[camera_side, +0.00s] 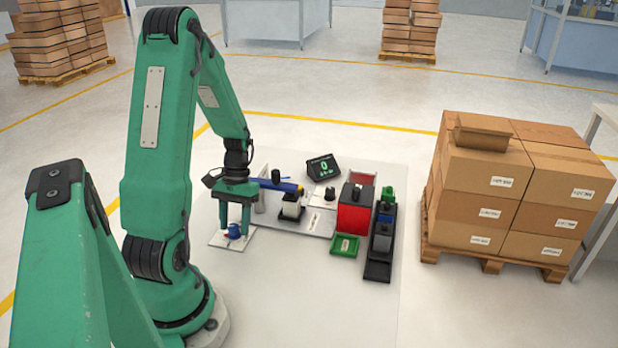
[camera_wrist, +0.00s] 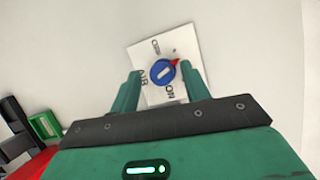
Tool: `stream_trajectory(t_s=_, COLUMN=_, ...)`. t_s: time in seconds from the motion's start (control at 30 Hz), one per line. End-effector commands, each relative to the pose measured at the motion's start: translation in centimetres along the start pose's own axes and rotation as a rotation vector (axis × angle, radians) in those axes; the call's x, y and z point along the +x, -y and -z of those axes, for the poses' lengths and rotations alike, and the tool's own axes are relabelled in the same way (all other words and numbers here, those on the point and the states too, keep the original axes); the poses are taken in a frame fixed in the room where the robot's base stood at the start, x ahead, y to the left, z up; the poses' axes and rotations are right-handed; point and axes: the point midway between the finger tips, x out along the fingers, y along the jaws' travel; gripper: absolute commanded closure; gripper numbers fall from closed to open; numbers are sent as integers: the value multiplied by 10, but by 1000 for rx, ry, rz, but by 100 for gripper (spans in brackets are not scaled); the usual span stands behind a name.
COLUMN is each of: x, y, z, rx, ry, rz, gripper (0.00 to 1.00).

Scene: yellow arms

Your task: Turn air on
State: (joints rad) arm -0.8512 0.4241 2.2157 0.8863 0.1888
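A round blue knob (camera_side: 234,230) with a red pointer sits on a white square plate (camera_side: 218,240) on the pale floor mat. In the wrist view the knob (camera_wrist: 163,71) lies on the plate (camera_wrist: 180,40), marked OFF, ON and AIR. The red pointer (camera_wrist: 175,63) points to the upper right, between OFF and ON. My gripper (camera_side: 234,234) points down over the plate, its green fingers on either side of the knob. In the wrist view my gripper (camera_wrist: 160,69) is open, with gaps between fingers and knob. Whether the fingertips reach down to the knob's height is unclear.
Right of the plate stand a red block (camera_side: 354,212), a green tray (camera_side: 344,246), a black rack (camera_side: 378,262) and a dark display (camera_side: 323,167) showing 0. Stacked cartons (camera_side: 510,190) on a pallet stand farther right. The mat's front is clear.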

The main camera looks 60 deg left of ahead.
Motion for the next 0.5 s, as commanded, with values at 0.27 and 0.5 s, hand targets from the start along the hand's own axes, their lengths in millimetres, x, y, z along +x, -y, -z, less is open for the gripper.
stream_trajectory(t_s=0.27, x=-3, y=0, z=0, rx=-3, ry=-1, rz=-1, gripper=54)
stream_trajectory(t_s=0.5, x=-23, y=1, z=0, rx=-2, ry=-3, rz=0, gripper=54)
